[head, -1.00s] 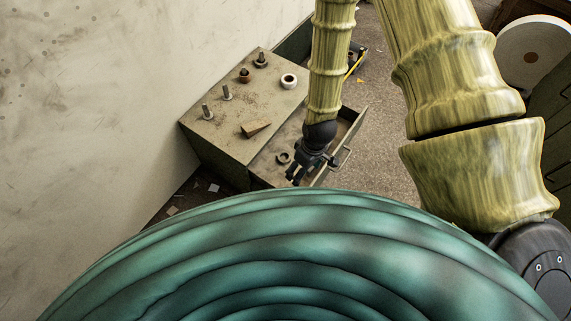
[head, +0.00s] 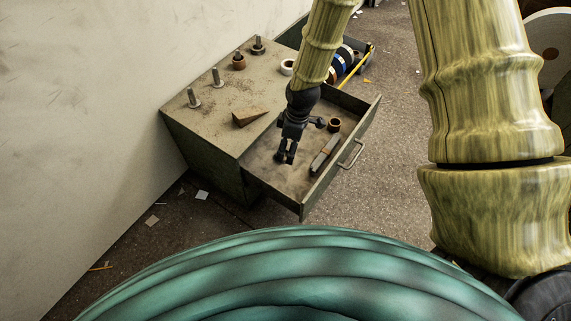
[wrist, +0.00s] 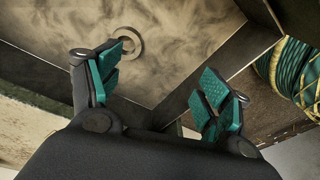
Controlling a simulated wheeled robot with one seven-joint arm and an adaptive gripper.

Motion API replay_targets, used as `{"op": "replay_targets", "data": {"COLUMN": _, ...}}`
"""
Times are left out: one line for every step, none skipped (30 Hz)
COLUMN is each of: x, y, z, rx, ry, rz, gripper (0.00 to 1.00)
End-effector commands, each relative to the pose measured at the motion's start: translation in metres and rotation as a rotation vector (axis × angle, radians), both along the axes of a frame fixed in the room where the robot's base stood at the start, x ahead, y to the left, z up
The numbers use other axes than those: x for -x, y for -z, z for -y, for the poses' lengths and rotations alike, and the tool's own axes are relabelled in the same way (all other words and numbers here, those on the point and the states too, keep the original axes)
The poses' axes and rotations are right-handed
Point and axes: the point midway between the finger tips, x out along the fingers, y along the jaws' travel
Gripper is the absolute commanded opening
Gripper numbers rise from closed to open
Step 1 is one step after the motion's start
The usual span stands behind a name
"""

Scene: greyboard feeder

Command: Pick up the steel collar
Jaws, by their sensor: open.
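A grey ring, which looks like the steel collar (wrist: 140,43), lies flat on the drawer floor in the wrist view, just beyond the left fingertips. I cannot make it out in the head view, where my gripper covers that part of the drawer. My gripper (head: 286,153) points down into the open drawer (head: 262,170). In the wrist view my gripper (wrist: 163,70) has its green-padded fingers wide apart with nothing between them. The ring is off toward the left finger, not centred in the gap.
The drawer also holds a brown ring (head: 334,125) and a dark bar (head: 325,155) to the right of my gripper. Bolts, a wooden wedge (head: 250,117) and a pale ring (head: 287,67) are on the cabinet top (head: 215,105). Drawer walls stand close around.

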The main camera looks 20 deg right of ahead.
Motion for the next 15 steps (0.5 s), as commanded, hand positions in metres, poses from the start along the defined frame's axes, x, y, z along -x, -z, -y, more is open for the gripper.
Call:
{"op": "replay_targets", "data": {"x": -0.008, "y": 0.017, "z": 0.0, "rx": 0.002, "ry": -0.023, "rz": 0.007, "gripper": 0.78}}
{"op": "replay_targets", "data": {"x": -0.012, "y": 0.019, "z": 0.0, "rx": 0.003, "ry": -0.038, "rz": 0.011, "gripper": 0.78}}
{"op": "replay_targets", "data": {"x": -0.016, "y": 0.023, "z": 0.001, "rx": 0.006, "ry": -0.056, "rz": 0.015, "gripper": 0.78}}
{"op": "replay_targets", "data": {"x": -0.019, "y": 0.026, "z": 0.001, "rx": 0.007, "ry": -0.071, "rz": 0.016, "gripper": 0.78}}
{"op": "replay_targets", "data": {"x": -0.023, "y": 0.028, "z": 0.001, "rx": 0.009, "ry": -0.084, "rz": 0.019, "gripper": 0.78}}
{"op": "replay_targets", "data": {"x": -0.027, "y": 0.031, "z": 0.002, "rx": 0.011, "ry": -0.103, "rz": 0.022, "gripper": 0.78}}
{"op": "replay_targets", "data": {"x": -0.031, "y": 0.034, "z": 0.002, "rx": 0.013, "ry": -0.116, "rz": 0.026, "gripper": 0.78}}
{"op": "replay_targets", "data": {"x": -0.034, "y": 0.035, "z": 0.002, "rx": 0.015, "ry": -0.129, "rz": 0.029, "gripper": 0.78}}
{"op": "replay_targets", "data": {"x": -0.038, "y": 0.038, "z": 0.003, "rx": 0.017, "ry": -0.147, "rz": 0.03, "gripper": 0.78}}
{"op": "replay_targets", "data": {"x": -0.04, "y": 0.039, "z": 0.004, "rx": 0.019, "ry": -0.158, "rz": 0.032, "gripper": 0.78}}
{"op": "replay_targets", "data": {"x": -0.043, "y": 0.041, "z": 0.004, "rx": 0.021, "ry": -0.168, "rz": 0.034, "gripper": 0.78}}
{"op": "replay_targets", "data": {"x": -0.046, "y": 0.042, "z": 0.004, "rx": 0.023, "ry": -0.182, "rz": 0.037, "gripper": 0.78}}
{"op": "replay_targets", "data": {"x": -0.048, "y": 0.043, "z": 0.005, "rx": 0.025, "ry": -0.191, "rz": 0.038, "gripper": 0.78}}
{"op": "replay_targets", "data": {"x": -0.05, "y": 0.043, "z": 0.005, "rx": 0.026, "ry": -0.199, "rz": 0.04, "gripper": 0.78}}
{"op": "replay_targets", "data": {"x": -0.053, "y": 0.044, "z": 0.005, "rx": 0.028, "ry": -0.208, "rz": 0.042, "gripper": 0.78}}
